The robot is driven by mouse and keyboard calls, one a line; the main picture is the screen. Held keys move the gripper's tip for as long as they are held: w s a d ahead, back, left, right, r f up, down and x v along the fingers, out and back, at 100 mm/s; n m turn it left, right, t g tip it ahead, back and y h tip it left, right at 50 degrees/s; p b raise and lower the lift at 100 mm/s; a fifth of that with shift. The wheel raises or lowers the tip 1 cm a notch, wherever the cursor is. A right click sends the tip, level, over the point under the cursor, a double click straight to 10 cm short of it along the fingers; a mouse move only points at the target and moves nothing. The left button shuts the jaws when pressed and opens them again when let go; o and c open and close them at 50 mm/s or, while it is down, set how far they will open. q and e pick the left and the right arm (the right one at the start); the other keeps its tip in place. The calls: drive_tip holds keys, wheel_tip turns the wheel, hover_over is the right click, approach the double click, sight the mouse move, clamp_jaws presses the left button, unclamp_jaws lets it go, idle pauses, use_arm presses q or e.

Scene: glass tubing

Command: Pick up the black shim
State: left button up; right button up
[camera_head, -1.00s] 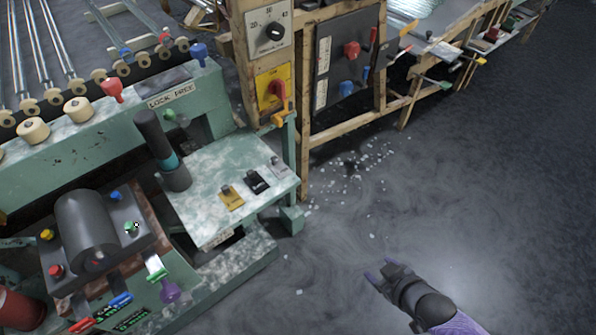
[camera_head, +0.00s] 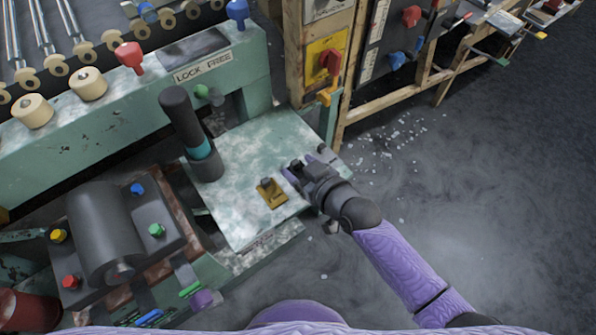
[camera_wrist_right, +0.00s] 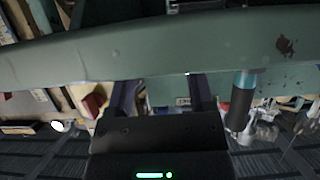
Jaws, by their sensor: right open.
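My right gripper (camera_head: 292,172) reaches in from the lower right and is over the right part of the small green-white table (camera_head: 238,219). Its jaws are open; in the right wrist view its two dark fingers (camera_wrist_right: 164,95) stand apart with nothing visible between them. The black shim is hidden behind the right gripper in the head view, and I cannot make it out in the wrist view. A yellow shim (camera_head: 271,193) lies on the table just left of the gripper. My left gripper is not in view.
A black upright handle with a teal band (camera_head: 186,125) stands at the table's left; it also shows in the wrist view (camera_wrist_right: 241,103). A grey cylinder unit (camera_head: 105,232) is further left. A wooden frame with a red lever (camera_head: 330,62) stands behind. The floor right is open.

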drive_tip(key=shift+w+a+f, duration=0.3)
drive_tip(key=shift+w+a, duration=0.05)
drive_tip(key=shift+w, duration=0.15)
drive_tip(key=shift+r, duration=0.1)
clamp_jaws()
